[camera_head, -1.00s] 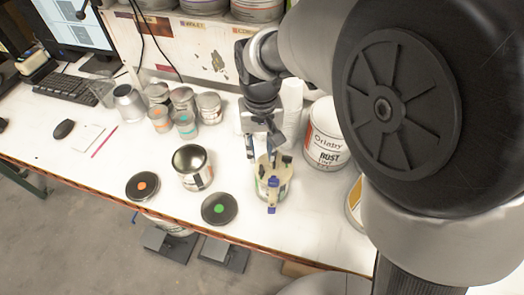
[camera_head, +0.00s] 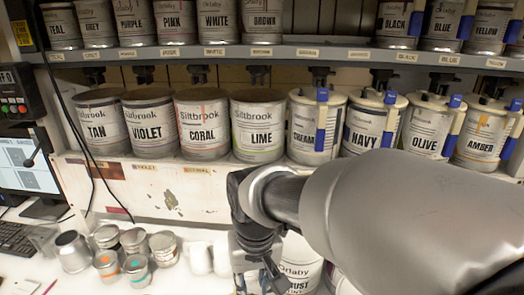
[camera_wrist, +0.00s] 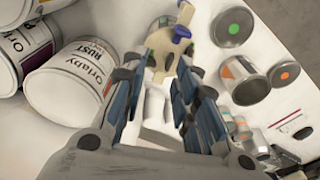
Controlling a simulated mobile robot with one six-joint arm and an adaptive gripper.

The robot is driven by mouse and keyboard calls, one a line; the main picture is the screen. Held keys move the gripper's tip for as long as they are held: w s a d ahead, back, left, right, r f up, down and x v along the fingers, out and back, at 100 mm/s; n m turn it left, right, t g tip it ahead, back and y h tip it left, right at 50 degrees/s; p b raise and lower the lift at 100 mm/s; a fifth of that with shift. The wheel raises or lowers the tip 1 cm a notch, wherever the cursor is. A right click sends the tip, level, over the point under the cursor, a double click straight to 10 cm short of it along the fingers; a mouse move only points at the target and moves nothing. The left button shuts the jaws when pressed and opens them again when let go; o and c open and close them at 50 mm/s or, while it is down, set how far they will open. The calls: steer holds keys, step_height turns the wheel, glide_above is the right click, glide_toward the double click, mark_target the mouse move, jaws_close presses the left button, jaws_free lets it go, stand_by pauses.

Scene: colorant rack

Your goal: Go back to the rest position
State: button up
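My gripper (camera_wrist: 160,82) shows in the wrist view with its two blue-padded fingers apart and nothing held between them. A can with a cream top and blue clips (camera_wrist: 165,48) stands on the bench just beyond the fingertips, with a visible gap. In the head view my arm reaches down to the bottom edge. Only the upper part of my gripper shows there; its fingertips are cut off.
Shelves hold labelled cans such as LIME (camera_head: 258,127) and NAVY (camera_head: 371,125). Small tins (camera_head: 135,243) stand lower left.

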steer(key=s+d+m+t+b, duration=0.3)
steer(key=s+d, duration=1.1)
steer(key=d, duration=0.2)
steer(key=shift+d+r+t+h, duration=0.2)
steer(key=shift+r+t+h, duration=0.1)
steer(key=shift+r, duration=0.05)
